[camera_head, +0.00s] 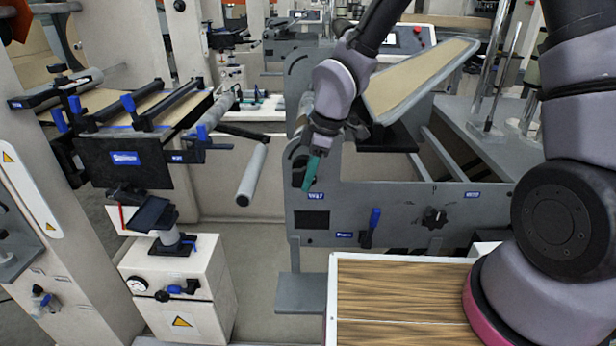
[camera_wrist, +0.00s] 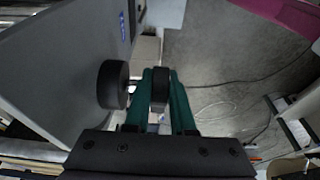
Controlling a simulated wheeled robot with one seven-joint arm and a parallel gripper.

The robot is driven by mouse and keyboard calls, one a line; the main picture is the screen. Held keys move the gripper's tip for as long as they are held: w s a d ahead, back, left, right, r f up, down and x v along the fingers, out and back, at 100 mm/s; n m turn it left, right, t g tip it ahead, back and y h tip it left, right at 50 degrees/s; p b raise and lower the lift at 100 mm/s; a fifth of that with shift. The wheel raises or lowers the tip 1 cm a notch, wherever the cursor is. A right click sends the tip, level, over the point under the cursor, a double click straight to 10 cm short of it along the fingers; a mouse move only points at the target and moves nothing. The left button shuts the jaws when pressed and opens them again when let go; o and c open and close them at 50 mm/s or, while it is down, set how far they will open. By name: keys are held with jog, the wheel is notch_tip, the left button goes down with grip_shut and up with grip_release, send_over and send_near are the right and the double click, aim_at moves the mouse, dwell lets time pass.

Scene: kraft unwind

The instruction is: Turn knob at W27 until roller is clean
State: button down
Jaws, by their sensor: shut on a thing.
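My gripper (camera_head: 311,173) has teal fingers and is at the left end of the grey machine panel (camera_head: 400,205), just above a blue label (camera_head: 315,195) that seems to read W27. In the wrist view my gripper (camera_wrist: 160,98) is closed around a small black piece (camera_wrist: 160,82), which seems to be part of the knob. A round black disc (camera_wrist: 113,84) stands beside the fingers, close to the grey panel. In the head view my gripper largely hides the knob. A pale grey roller (camera_head: 252,175) hangs left of the panel. Whether it is clean cannot be told.
A black dial (camera_head: 434,217) and a blue handle (camera_head: 374,220) are lower on the panel. A wood-topped surface (camera_head: 400,300) stands in front. A white cabinet (camera_head: 180,290) with a gauge is at left. Open floor (camera_head: 265,255) lies between cabinet and panel.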

jog(key=c, duration=0.8)
grip_release()
jog(key=shift+o, duration=0.2)
jog(key=v, duration=1)
jog(key=shift+d+r, duration=0.15)
jog(key=shift+r, duration=0.2)
